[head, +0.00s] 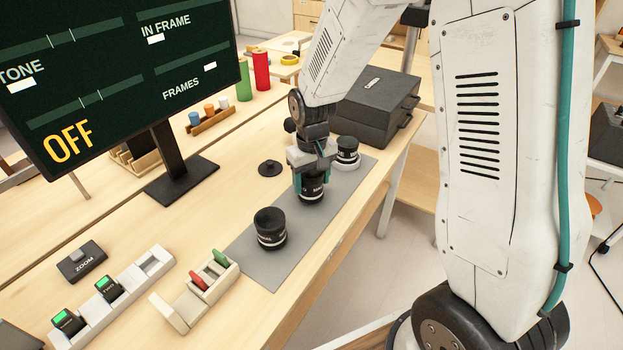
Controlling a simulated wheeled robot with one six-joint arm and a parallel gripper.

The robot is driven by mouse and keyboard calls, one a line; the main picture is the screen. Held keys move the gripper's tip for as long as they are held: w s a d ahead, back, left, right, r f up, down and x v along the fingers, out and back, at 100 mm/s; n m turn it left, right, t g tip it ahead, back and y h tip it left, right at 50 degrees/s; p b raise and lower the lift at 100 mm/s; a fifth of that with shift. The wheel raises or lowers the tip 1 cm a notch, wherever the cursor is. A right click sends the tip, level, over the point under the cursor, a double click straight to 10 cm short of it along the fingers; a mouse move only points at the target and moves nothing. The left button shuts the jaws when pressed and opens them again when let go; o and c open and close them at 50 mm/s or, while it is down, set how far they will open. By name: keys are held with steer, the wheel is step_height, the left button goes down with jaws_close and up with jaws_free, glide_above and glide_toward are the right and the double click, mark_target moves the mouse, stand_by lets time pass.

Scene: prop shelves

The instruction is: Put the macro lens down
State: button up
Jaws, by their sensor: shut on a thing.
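My gripper (311,179) points down over the grey mat (262,268) and is shut on a black lens (312,194). The held lens is upright, at or just above the mat; I cannot tell if it touches. Its label is too small to read, so I cannot confirm that it is the macro lens. The gripper's fingers hide part of its upper body. A second black lens (270,230) stands on the near part of the mat. A third lens (346,153), with a pale band at its base, stands just behind and right of my gripper.
A black case (375,105) stands behind the mat. A round black cap (270,168) lies left of my gripper. The monitor (110,70) stands at left. A pale rack with red and green pieces (197,295) sits near the front. Bare mat lies between the near lens and the held one.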

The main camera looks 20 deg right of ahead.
steer(key=shift+f, duration=0.1)
steer(key=o, duration=1.2)
step_height(320, 180, up, 12)
steer(key=shift+s+r, duration=0.1)
steer(key=shift+r, duration=0.1)
steer(key=shift+m+t, duration=0.6)
steer(key=s+d+r, duration=0.1)
steer(key=s+r, duration=0.2)
steer(key=s, duration=0.6)
steer(key=s+d+r, duration=0.1)
steer(key=s+r, duration=0.2)
steer(key=s, duration=0.6)
steer(key=s+d+r, duration=0.1)
steer(key=s+r, duration=0.2)
steer(key=s, duration=0.5)
steer(key=shift+s+r, duration=0.4)
